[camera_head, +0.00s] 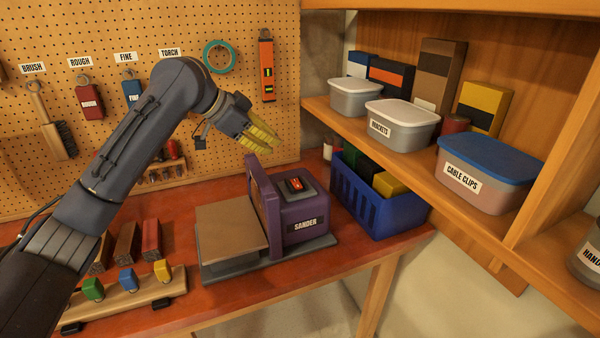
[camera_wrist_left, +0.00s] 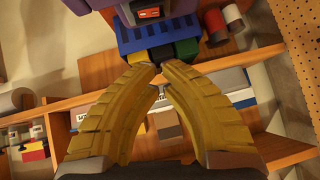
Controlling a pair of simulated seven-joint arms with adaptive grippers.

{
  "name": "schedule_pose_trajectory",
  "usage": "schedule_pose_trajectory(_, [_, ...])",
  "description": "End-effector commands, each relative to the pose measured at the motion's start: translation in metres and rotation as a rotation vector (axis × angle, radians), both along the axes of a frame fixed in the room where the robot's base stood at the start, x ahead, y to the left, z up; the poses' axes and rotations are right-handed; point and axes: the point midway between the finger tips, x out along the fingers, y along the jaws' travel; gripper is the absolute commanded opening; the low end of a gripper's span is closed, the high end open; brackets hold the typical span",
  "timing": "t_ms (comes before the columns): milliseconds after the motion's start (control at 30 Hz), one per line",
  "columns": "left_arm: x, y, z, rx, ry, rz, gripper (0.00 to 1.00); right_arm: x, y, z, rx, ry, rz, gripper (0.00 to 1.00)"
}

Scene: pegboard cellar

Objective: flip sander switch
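The purple sander (camera_head: 300,212) sits on the red workbench, with a SANDER label on its front and a flat brown plate on its left side. Its red switch (camera_head: 295,184) is on a grey plate on top of the housing; which way it is set is too small to tell. In the left wrist view the switch (camera_wrist_left: 149,13) shows at the top edge. My left gripper (camera_head: 262,137) is above and behind the sander, left of the switch and apart from it. Its yellow fingers (camera_wrist_left: 160,68) come together at the tips with nothing between them. My right gripper is out of view.
A blue bin (camera_head: 372,204) with boxes stands right of the sander. A shelf with lidded tubs (camera_head: 402,122) overhangs at the right. A wooden rack (camera_head: 128,300) with coloured pieces lies front left. The pegboard (camera_head: 120,20) with hanging tools is behind.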

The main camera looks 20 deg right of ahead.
Motion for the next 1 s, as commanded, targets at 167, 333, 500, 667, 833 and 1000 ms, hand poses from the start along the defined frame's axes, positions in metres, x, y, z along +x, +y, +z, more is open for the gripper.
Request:
schedule_pose_trajectory(167, [-0.004, -0.004, -0.002, 0.008, -0.001, -0.013, 0.00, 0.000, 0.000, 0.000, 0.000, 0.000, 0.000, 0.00])
schedule_pose_trajectory(333, [-0.004, -0.004, -0.002, 0.007, 0.000, -0.012, 0.00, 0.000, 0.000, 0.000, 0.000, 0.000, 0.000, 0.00])
schedule_pose_trajectory(500, [-0.003, -0.006, -0.004, 0.007, 0.001, -0.012, 0.00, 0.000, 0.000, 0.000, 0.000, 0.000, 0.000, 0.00])
schedule_pose_trajectory(667, [-0.001, -0.017, -0.015, 0.005, 0.003, -0.014, 0.00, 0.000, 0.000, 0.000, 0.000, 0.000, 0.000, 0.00])
schedule_pose_trajectory(833, [0.004, -0.036, -0.035, 0.005, 0.005, -0.013, 0.00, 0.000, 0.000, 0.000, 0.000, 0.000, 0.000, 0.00])
schedule_pose_trajectory(1000, [0.009, -0.057, -0.056, 0.006, 0.004, -0.013, 0.00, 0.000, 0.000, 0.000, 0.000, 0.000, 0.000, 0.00])
